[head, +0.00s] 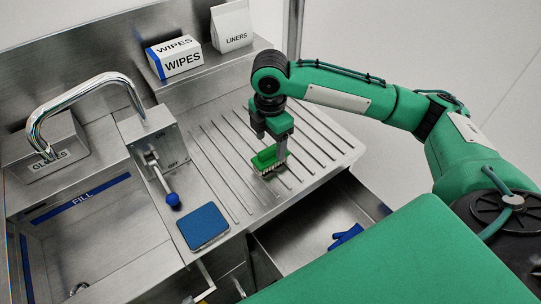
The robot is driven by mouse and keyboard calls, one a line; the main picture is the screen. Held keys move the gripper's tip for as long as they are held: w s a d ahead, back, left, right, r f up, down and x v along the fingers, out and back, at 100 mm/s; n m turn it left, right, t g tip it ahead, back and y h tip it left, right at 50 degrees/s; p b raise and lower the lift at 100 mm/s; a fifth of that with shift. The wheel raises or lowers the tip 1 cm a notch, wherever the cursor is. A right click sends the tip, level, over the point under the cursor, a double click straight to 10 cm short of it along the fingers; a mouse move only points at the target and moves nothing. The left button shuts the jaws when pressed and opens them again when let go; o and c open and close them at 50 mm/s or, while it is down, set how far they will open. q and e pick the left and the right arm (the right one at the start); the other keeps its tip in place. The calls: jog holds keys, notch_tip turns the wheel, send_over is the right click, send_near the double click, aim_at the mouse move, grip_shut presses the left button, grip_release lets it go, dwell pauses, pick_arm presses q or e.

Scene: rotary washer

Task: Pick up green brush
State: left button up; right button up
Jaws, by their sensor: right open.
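The green brush (264,158) with pale bristles lies on the ribbed steel drainboard (212,160), bristles toward the front right. My right gripper (268,152) points down over the brush, with its fingers around or just beside it. The jaws are open. Part of the brush is hidden by the fingers, and I cannot tell whether they touch it. My left gripper is not in view.
A blue sponge (203,227) lies left of the brush. A lever with a blue knob (172,199), a faucet (84,92) and a sink (95,235) are farther left. Wipes (181,62) and liners (232,27) boxes stand behind. An open drawer (300,238) holds a blue item.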

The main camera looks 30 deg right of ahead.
aim_at(270, 148)
jog(key=shift+f, duration=0.55)
notch_tip(270, 148, down, 4)
jog(key=shift+w+d+r, duration=0.1)
jog(key=shift+r, duration=0.1)
jog(key=shift+f, duration=0.55)
jog(key=shift+c, duration=1.3)
jog(key=c, duration=0.8)
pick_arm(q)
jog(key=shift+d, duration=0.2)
pick_arm(e)
jog(key=shift+r, duration=0.15)
